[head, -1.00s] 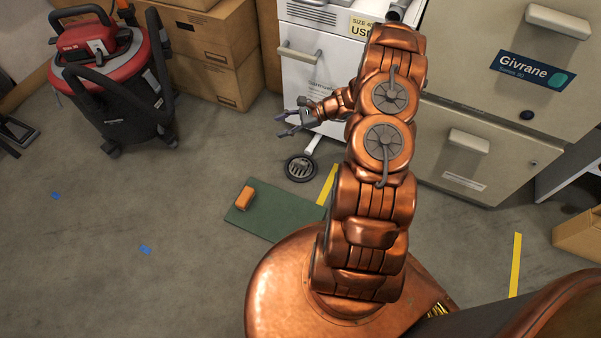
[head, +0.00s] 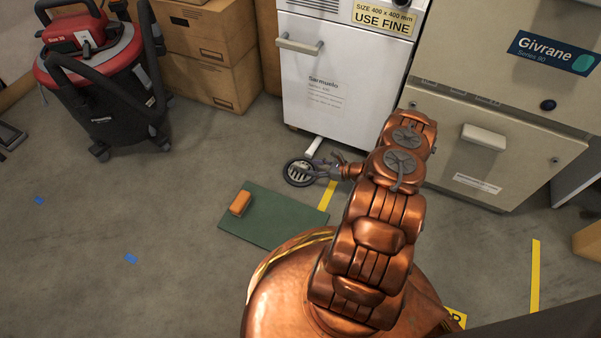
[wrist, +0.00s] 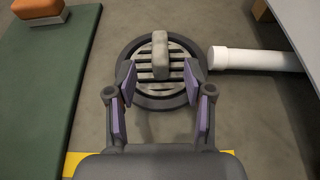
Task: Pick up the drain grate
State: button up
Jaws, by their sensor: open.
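The drain grate (head: 299,172) is a round, dark-rimmed disc with pale slats, on the floor in front of the white cabinet. In the wrist view the drain grate (wrist: 146,91) has a raised grey block-like handle (wrist: 160,56) across its middle. My gripper (head: 314,169) is low over the right side of the grate in the head view. In the wrist view my open gripper (wrist: 160,78) has its purple-padded fingers on either side of the near part of the grate, with the handle ahead between their tips. I cannot tell whether the fingers touch it.
A white pipe (wrist: 255,59) lies just right of the grate in the wrist view. A green mat (head: 268,222) with an orange block (head: 240,203) is nearby. The white cabinet (head: 340,80) stands behind. Open floor lies to the left, before the red-black vacuum (head: 105,85).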

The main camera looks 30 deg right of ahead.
aim_at(302, 165)
jog(key=shift+r+b+x, duration=0.2)
jog(key=shift+b+x, duration=1.5)
jog(key=shift+x, duration=1.65)
jog(key=shift+c, duration=0.2)
grip_shut()
